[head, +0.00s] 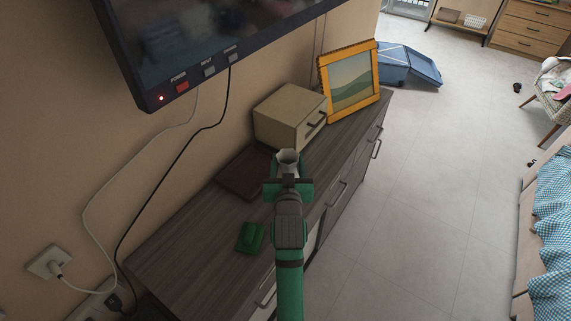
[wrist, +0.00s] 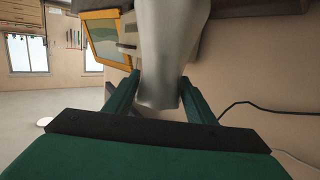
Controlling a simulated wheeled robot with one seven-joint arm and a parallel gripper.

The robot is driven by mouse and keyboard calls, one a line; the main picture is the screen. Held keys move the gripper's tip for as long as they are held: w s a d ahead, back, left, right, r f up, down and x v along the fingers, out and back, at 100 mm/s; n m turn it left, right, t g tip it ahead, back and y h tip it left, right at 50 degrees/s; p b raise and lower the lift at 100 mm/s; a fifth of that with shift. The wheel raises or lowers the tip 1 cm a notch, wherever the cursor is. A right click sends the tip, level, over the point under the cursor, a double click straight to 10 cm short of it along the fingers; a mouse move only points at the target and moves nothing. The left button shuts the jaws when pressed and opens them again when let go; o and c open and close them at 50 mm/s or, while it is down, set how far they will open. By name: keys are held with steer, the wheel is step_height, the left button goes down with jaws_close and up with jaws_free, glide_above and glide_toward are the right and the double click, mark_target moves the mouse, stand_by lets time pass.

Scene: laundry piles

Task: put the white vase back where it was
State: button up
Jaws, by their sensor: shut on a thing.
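The white vase (head: 289,157) shows only its rim and upper part above my gripper (head: 288,185) in the head view; the rest is hidden behind the gripper. In the wrist view the vase (wrist: 168,50) is a pale grey-white body between the two green fingers of my gripper (wrist: 155,95), which is shut on it. The gripper is over the dark wooden dresser (head: 190,245). I cannot tell from these frames whether the vase touches the dresser top.
On the dresser are a beige drawer box (head: 285,115), an orange-framed picture (head: 349,82), a dark brown flat item (head: 245,172) and a green object (head: 250,238). A television (head: 190,75) overhangs the left side. A blue container (head: 405,65) lies on the floor beyond.

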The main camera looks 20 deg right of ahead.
steer(key=shift+w+d+f, duration=0.2)
steer(key=shift+w+f, duration=0.1)
steer(key=shift+f, duration=0.15)
steer(key=shift+w+d+f, duration=0.1)
steer(key=shift+w+f, duration=0.1)
steer(key=shift+f, duration=0.4)
steer(key=shift+w+f, duration=0.15)
steer(key=shift+f, duration=0.45)
steer(key=shift+a+f, duration=0.25)
steer(key=shift+f, duration=0.25)
steer(key=shift+s+d+f, duration=0.1)
steer(key=shift+s+d, duration=0.1)
steer(key=shift+d, duration=0.1)
steer(key=o, duration=1.7)
steer(key=shift+a, duration=0.1)
